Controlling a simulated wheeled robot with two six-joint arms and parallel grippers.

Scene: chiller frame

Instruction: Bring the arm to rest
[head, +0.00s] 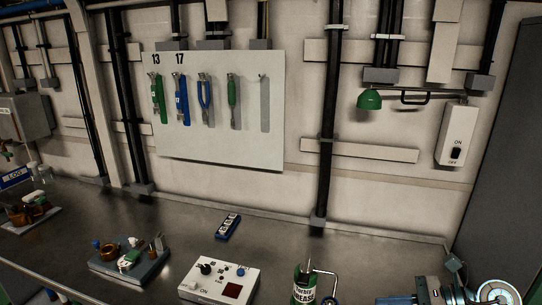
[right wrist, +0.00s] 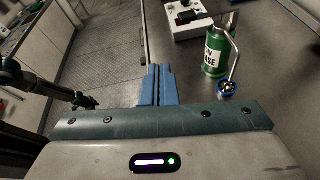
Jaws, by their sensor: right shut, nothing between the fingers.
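My right gripper (right wrist: 158,70) shows in the right wrist view with its two blue fingers pressed together and nothing between them. It is apart from the green grease can (right wrist: 214,60), which stands to the right of the fingers in that view. My left gripper is not in view.
Tools hang on a white wall board (head: 220,150). The back middle bench is mostly clear.

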